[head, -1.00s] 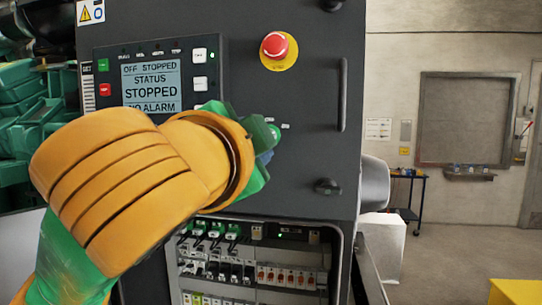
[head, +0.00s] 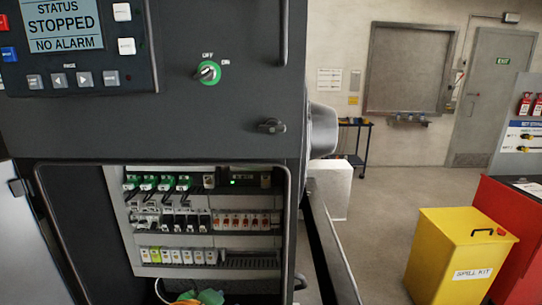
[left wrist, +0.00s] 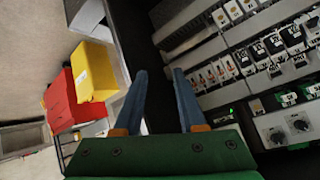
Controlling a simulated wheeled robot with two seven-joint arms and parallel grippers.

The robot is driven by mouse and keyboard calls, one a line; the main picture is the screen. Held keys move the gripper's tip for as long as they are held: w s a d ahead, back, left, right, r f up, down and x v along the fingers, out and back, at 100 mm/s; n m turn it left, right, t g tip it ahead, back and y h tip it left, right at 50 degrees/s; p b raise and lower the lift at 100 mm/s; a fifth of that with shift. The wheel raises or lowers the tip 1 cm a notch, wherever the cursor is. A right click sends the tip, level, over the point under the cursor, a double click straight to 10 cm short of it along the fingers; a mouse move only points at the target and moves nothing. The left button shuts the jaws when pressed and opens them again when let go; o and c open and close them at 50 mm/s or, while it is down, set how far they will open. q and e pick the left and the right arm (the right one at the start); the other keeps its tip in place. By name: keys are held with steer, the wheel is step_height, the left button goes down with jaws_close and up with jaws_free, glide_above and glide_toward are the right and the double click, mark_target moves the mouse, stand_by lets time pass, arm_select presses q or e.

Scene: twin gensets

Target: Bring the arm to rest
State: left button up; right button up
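My left gripper (left wrist: 158,72) shows in the left wrist view with its two blue fingers apart and nothing between them. It is in front of the open lower compartment of the control cabinet (head: 225,125), with the breaker rows (left wrist: 255,60) on the right of the picture. In the head view only a small green and orange piece of my arm shows at the bottom edge, low in front of the compartment; the gripper itself is hidden there. The OFF/ON switch (head: 208,72) on the cabinet is clear of my arm. My right gripper is in neither view.
The cabinet display (head: 62,25) reads STOPPED and NO ALARM. An open door panel (head: 30,240) stands at the left. A yellow spill kit bin (head: 450,262) and a red cabinet (head: 505,215) are at the right. Open floor (head: 385,200) lies beyond.

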arm_select(q)
steer(key=s+a+f+n+g+y, duration=0.1)
steer(key=s+a+f+n+g, duration=0.25)
steer(key=s+f, duration=0.7)
steer(key=s+a+f+n+g+y, duration=0.1)
steer(key=s+a+f+n+g, duration=0.2)
steer(key=s+f, duration=0.75)
steer(key=s+a+f+m, duration=0.1)
steer(key=s+f, duration=0.1)
steer(key=f, duration=0.5)
steer(key=s+f, duration=0.2)
steer(key=f, duration=0.5)
steer(key=s+a+f+g, duration=0.2)
steer(key=s+f, duration=0.8)
steer(key=s, duration=0.1)
steer(key=shift+s+f+y, duration=0.25)
steer(key=shift+s+y, duration=0.05)
steer(key=shift+m, duration=0.25)
